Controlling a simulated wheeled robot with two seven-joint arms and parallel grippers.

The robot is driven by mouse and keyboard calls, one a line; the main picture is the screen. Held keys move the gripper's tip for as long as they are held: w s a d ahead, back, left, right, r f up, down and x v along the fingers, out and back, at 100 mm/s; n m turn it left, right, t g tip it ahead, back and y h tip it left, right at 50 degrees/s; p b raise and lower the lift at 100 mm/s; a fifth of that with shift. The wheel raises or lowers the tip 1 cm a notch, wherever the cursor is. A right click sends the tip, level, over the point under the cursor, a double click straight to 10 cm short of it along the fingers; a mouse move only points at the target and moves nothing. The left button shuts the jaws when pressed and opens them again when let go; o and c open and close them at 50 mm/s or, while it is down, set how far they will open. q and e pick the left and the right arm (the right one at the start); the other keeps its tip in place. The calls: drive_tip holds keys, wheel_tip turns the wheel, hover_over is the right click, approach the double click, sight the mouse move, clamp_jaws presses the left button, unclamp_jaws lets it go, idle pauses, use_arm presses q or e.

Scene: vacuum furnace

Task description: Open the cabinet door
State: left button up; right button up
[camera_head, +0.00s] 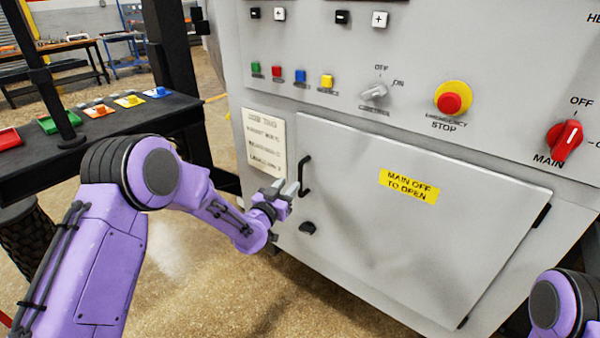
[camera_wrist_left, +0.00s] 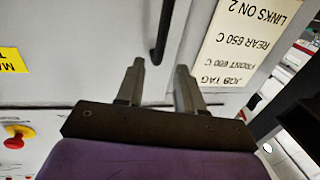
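The grey cabinet door (camera_head: 400,240) sits shut in the front of the furnace cabinet, with a yellow "MAIN OFF TO OPEN" label (camera_head: 408,187). Its black bar handle (camera_head: 304,176) is upright near the door's left edge. A small black latch or knob (camera_head: 307,228) is below the handle. My left gripper (camera_head: 284,188) is just left of the handle. In the left wrist view the gripper (camera_wrist_left: 158,75) has its fingers apart with nothing between them, and the handle (camera_wrist_left: 163,30) lies beyond the fingertips. My right gripper is out of view.
Above the door are a red MAIN switch (camera_head: 565,138), an emergency stop (camera_head: 450,102), a selector knob (camera_head: 374,92) and coloured buttons. A paper tag (camera_head: 265,143) is left of the handle. A black table (camera_head: 100,135) stands at left. Floor before the door is clear.

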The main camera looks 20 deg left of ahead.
sight(299, 173)
use_arm(q)
drive_tip(key=w, duration=0.3)
drive_tip(key=w+d, duration=0.1)
drive_tip(key=w, duration=0.4)
drive_tip(key=shift+w+d+f+p, duration=0.2)
drive_tip(key=shift+w+p, duration=0.1)
drive_tip(key=shift+w, duration=0.1)
clamp_jaws()
